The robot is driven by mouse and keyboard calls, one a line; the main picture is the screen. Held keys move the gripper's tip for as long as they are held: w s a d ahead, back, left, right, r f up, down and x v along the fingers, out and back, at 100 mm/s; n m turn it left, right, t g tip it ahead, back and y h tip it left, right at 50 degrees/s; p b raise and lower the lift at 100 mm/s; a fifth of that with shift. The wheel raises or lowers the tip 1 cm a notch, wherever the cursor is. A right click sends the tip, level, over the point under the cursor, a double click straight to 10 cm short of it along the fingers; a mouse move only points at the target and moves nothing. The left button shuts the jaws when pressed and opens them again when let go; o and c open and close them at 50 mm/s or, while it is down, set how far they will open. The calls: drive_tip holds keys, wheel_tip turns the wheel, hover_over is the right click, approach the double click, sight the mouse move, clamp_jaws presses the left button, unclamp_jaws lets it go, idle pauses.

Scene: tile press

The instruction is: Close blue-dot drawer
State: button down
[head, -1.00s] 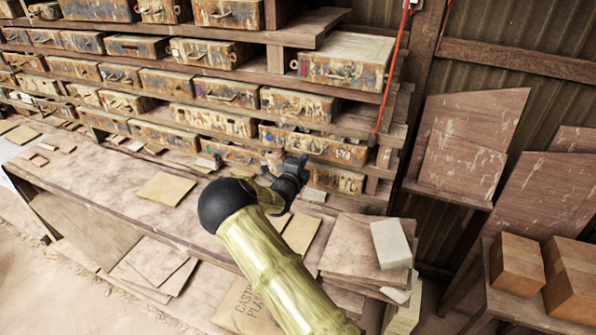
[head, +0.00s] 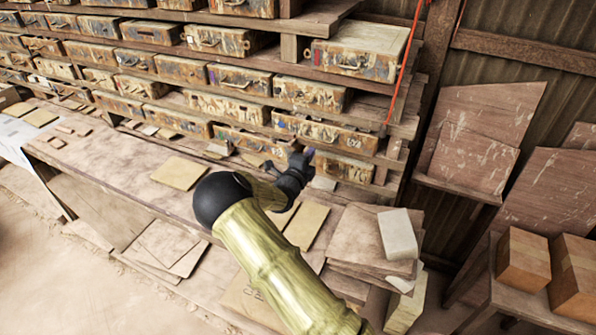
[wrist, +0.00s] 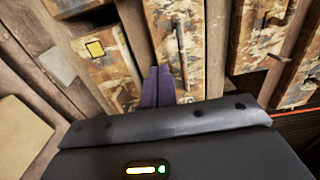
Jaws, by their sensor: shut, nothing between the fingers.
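My gripper (head: 308,153) is shut and empty at the front of the lower right drawers. In the wrist view its purple fingers (wrist: 165,86) are together, in front of a worn drawer front (wrist: 180,45) with a thin upright handle; I cannot tell whether they touch it. In the head view, a rusty drawer (head: 325,133) is just above the fingertips and another (head: 345,168) is just below and to the right. I cannot make out a blue dot on any drawer.
A box-like drawer (head: 360,50) juts out at the upper right of the rack, its top showing. A red cord (head: 405,62) hangs beside it. The bench (head: 120,160) holds flat tiles. A pale block (head: 398,234) stands on stacked boards, and cartons (head: 523,258) sit at right.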

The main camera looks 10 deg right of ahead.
drive_tip(key=b+v, duration=0.2)
drive_tip(key=v, duration=0.7)
drive_tip(key=shift+s+f+b, duration=0.15)
drive_tip(key=shift+s+b, duration=0.05)
drive_tip(key=shift+b, duration=0.2)
drive_tip(key=shift+a, duration=0.1)
drive_tip(key=s+d+f+m+g, duration=0.3)
drive_tip(key=s+d+m+g, duration=1.05)
drive_tip(key=m, duration=0.75)
drive_tip(key=s+a+r+m+y, duration=0.2)
drive_tip(key=s+m, duration=0.6)
drive_tip(key=m, duration=0.5)
drive_tip(key=s+a+r+m+y, duration=0.2)
drive_tip(key=s+a+m+y, duration=0.3)
drive_tip(key=m, duration=0.8)
drive_tip(key=s+t+y, duration=0.1)
drive_tip(key=s+y, duration=0.1)
drive_tip(key=s, duration=0.1)
drive_tip(key=shift+s+r+m+y, duration=0.25)
drive_tip(key=shift+r+m+y, duration=0.05)
drive_tip(key=shift+r, duration=0.1)
